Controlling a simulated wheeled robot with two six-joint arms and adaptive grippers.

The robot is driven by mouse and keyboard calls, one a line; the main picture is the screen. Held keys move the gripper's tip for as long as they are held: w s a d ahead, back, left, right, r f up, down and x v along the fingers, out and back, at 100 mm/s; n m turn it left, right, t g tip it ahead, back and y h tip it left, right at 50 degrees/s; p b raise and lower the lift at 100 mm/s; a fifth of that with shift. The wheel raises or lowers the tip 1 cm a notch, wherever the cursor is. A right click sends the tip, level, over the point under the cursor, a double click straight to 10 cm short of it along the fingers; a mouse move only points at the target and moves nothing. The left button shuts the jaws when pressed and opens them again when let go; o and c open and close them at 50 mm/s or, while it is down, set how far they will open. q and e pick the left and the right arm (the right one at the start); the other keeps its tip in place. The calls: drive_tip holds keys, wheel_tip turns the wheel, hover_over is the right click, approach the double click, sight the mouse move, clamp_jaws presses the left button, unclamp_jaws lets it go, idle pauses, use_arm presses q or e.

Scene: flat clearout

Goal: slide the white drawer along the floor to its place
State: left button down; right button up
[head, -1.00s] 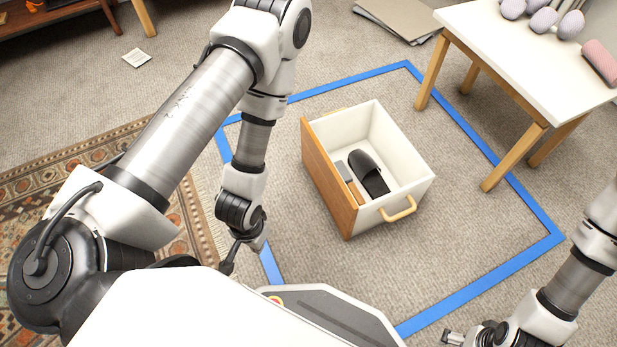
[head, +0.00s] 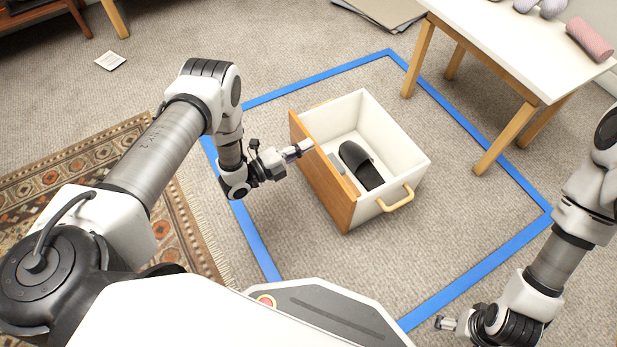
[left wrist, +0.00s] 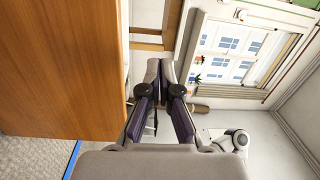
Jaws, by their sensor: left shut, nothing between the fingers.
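The white drawer (head: 390,135) stands on the carpet inside a blue tape outline (head: 471,127). Its wooden front panel (head: 318,172) faces left, and a pale handle (head: 396,200) is on the near side. A dark slipper (head: 361,165) and a grey item (head: 337,161) lie in it. My left gripper (head: 301,149) is shut and empty at the panel's upper edge; I cannot tell whether it touches. In the left wrist view the shut fingers (left wrist: 161,72) are just right of the panel (left wrist: 62,65). My right gripper (head: 446,323) is low at right, too small to read.
A white table (head: 510,50) with wooden legs stands at upper right, holding a pink roll (head: 589,40). A patterned rug (head: 85,190) lies at left. Flat grey sheets (head: 385,12) and a small white card (head: 110,61) lie on the floor.

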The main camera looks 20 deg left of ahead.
use_arm(q)
drive_tip(key=s+a+f+m+h+b, duration=0.1)
drive_tip(key=s+a+f+m, duration=0.1)
drive_tip(key=s+a+f, duration=0.35)
drive_tip(key=y+b, duration=0.1)
approach(316, 170)
drive_tip(key=shift+n+g, duration=0.3)
drive_tip(key=shift+g, duration=0.1)
drive_tip(key=b+x, duration=0.6)
drive_tip(key=shift+w+d+r+b, duration=0.15)
drive_tip(key=shift+b, duration=0.25)
drive_tip(key=shift+w+d+r, duration=0.2)
drive_tip(key=shift+w, duration=0.1)
use_arm(e)
wheel_tip(316, 170, down, 10)
drive_tip(key=shift+w, duration=0.2)
